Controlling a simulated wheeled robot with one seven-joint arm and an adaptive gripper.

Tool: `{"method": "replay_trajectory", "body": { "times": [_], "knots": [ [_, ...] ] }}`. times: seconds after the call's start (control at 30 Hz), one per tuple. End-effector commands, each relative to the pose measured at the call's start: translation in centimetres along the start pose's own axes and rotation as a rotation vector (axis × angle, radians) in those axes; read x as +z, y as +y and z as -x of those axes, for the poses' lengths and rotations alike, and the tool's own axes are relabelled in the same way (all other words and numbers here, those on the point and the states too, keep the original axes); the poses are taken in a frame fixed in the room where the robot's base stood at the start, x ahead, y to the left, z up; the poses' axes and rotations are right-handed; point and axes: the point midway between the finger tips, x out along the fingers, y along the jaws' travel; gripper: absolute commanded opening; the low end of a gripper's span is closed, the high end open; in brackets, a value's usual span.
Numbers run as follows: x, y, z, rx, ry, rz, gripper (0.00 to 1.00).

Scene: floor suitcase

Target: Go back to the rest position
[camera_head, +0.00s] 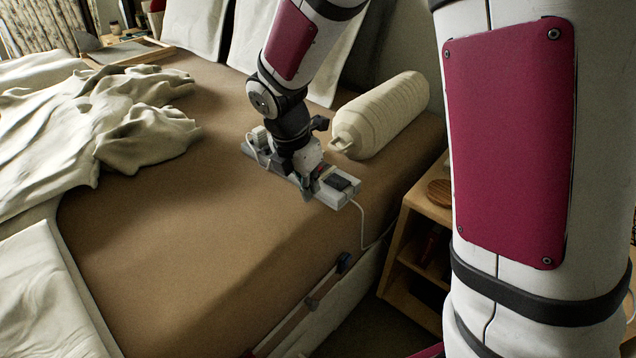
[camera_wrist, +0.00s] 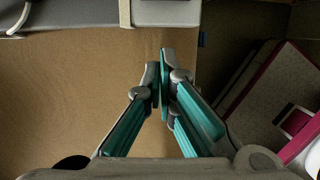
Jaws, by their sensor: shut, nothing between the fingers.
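My gripper (camera_wrist: 161,85) shows in the wrist view, with its teal-padded fingers together and nothing between them. It is above the brown bed surface (camera_wrist: 60,110), close to the bed's right edge in that view. In the head view my arm reaches down over the bed (camera_head: 190,230) near its right side. The fingertips cannot be made out clearly there.
A pale strip-like object with a cord (camera_head: 338,197) shows beside my wrist. A cream bolster (camera_head: 385,112) lies behind it. A wooden nightstand (camera_head: 424,203) stands right of the bed. Rumpled bedding (camera_head: 130,115) covers the left. The bed's front middle is clear.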

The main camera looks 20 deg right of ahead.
Motion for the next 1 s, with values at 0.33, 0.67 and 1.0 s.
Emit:
{"method": "replay_trajectory", "body": {
  "times": [0.33,0.67,1.0],
  "knots": [
    [0.3,0.0,7.2,0.005,-0.001,-0.005,0.0],
    [0.2,-0.1,8.7,0.003,-0.001,-0.012,0.0],
    [1.0,-8.4,14.6,-0.019,0.018,-0.548,0.0]
  ]
}}
